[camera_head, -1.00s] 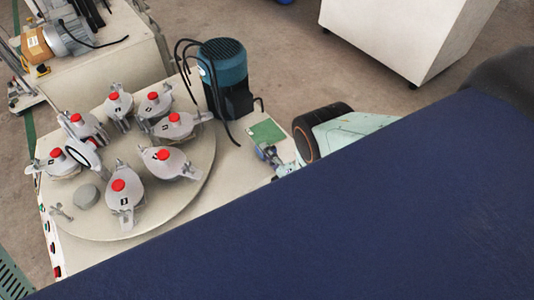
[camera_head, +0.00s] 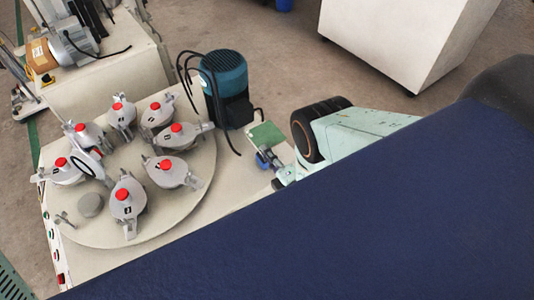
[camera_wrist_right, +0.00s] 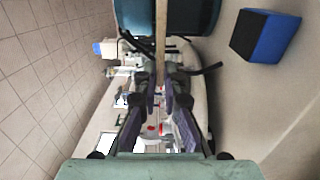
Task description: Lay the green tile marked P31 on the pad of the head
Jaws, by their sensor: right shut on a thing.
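The green tile (camera_head: 265,136) is held up at the right side of the machine, beside the dark motor; I cannot read its mark. My right gripper (camera_head: 266,157) is shut on it. In the right wrist view the tile shows edge-on as a thin tan strip (camera_wrist_right: 161,40) between the fingers. Several grey heads with red knobs stand around the round plate (camera_head: 185,208). A bare grey round pad (camera_head: 91,204) lies at the plate's lower left, and a head part with a dark ring (camera_head: 90,160) is tilted up just behind it. My left gripper is not in view.
A tall teal and black motor (camera_head: 226,88) stands at the plate's right edge, close to the tile, with dark cables beside it. A row of buttons (camera_head: 56,250) runs down the machine's left edge. A white cabinet (camera_head: 405,40) stands at the back right.

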